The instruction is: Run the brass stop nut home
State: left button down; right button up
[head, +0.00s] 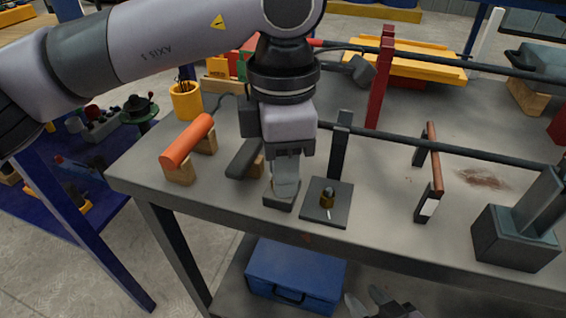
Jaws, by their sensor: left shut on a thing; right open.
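The brass stop nut (327,202) sits low around a short upright stud with a dark rounded tip, on a dark square plate (342,213) near the bench's front edge. A small pale mark shows in front of the nut. My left gripper (284,190) points down just left of the plate, apart from the nut. It is shut on a small grey block (280,201), mostly hidden by the fingers. My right gripper (377,302) is open at the bottom edge of the picture, below the bench top, partly cut off.
A dark post (340,145) rises behind the plate near a long dark bar (450,148). A heavy grey block stand (515,235) is front right. A blue toolbox (295,272) sits below.

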pick_arm(q)
jog(key=m, duration=0.6)
jog(key=shift+m, duration=0.3)
jog(key=m, duration=1.2)
jog(key=shift+m+p, duration=0.3)
jog(key=shift+p, duration=0.05)
jog(key=m, duration=0.4)
jog(key=shift+m, duration=1.3)
pick_arm(e)
jog(key=shift+s+d+f, duration=0.2)
jog(key=shift+s+d, duration=0.05)
jog(key=shift+d, duration=0.1)
pick_arm(q)
jog(key=c, duration=0.9)
grip_release()
jog(key=shift+o, duration=0.2)
